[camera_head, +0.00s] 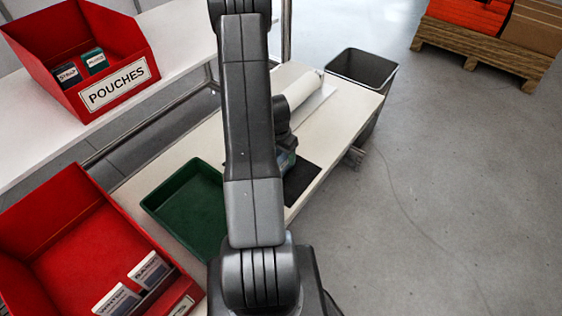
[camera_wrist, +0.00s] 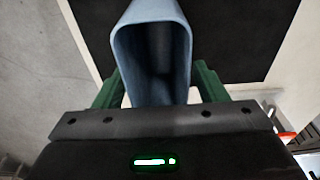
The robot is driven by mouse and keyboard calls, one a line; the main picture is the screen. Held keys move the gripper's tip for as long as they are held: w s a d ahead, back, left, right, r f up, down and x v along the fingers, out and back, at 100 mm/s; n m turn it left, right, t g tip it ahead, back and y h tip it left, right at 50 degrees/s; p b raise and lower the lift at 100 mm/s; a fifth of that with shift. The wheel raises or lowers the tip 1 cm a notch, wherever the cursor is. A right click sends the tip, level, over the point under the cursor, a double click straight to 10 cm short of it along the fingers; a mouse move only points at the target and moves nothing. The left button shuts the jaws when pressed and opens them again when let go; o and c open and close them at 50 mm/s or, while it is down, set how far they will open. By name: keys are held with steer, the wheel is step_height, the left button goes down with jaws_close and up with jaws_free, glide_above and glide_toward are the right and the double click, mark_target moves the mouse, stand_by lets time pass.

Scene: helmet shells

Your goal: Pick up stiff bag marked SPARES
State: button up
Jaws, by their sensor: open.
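A stiff blue bag (camera_wrist: 152,12) with an open top stands between the two green fingers of my gripper (camera_wrist: 157,84) in the wrist view. The fingers are open, one on each side of the bag, and I cannot tell whether either touches it. No lettering shows on the side I see, so the SPARES mark cannot be read. In the head view my arm hides most of the bag, and only a bit of my gripper (camera_head: 287,159) shows beside the arm, above the black mat.
The black mat (camera_head: 302,180) lies on the pale bench (camera_head: 335,125). A green tray (camera_head: 188,205) is on the left, near a red bin (camera_head: 60,250) with labelled pouches. A red POUCHES bin (camera_head: 117,88) stands behind. A dark waste bin (camera_head: 362,68) is beyond the bench.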

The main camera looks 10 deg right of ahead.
steer(key=c, duration=1.1)
steer(key=shift+o, duration=0.2)
